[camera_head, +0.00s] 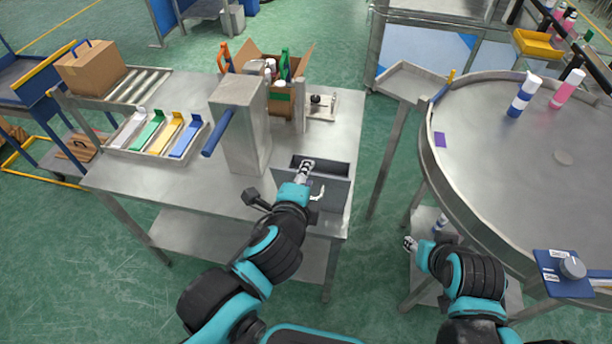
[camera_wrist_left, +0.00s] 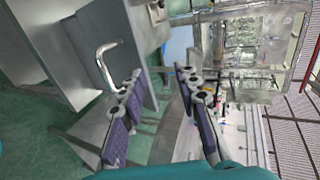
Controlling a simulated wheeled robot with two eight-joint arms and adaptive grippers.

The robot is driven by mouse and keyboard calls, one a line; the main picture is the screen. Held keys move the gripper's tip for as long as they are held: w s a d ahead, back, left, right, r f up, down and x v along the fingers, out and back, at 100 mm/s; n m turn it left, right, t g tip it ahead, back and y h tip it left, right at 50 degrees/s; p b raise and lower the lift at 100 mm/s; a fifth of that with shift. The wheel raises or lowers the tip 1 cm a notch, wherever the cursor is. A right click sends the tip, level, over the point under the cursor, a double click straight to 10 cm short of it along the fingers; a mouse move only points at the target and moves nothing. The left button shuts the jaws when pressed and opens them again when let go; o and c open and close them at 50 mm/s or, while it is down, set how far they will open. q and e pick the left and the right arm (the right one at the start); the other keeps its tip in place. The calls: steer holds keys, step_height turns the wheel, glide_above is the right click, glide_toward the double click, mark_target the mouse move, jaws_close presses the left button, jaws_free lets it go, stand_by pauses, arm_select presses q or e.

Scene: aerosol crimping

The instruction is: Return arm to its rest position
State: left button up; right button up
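My left gripper (camera_head: 306,168) is over the open grey drawer (camera_head: 338,190) at the front right corner of the metal table. In the left wrist view its purple-padded fingers (camera_wrist_left: 160,82) are spread apart with nothing between them. The drawer's curved metal handle (camera_head: 318,191) is beside the gripper and apart from the fingers; it also shows in the left wrist view (camera_wrist_left: 104,62). My right gripper (camera_head: 409,243) is low, between the table and the round table, with no object seen in it. Its fingers are too small to judge.
The metal table (camera_head: 200,185) holds a grey press with a blue lever (camera_head: 240,125), a tray of coloured bins (camera_head: 158,137) and a cardboard box of cans (camera_head: 272,80). The round table (camera_head: 500,150) at right carries cans and a control box (camera_head: 563,272).

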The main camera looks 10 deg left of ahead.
stand_by(0.4)
arm_select(q)
steer(key=s+a+f+n+g, duration=0.6)
steer(key=a+f+n, duration=0.2)
steer(key=n, duration=1)
steer(key=shift+s+f, duration=0.2)
steer(key=shift+s, duration=0.1)
steer(key=shift+w+a+r, duration=0.1)
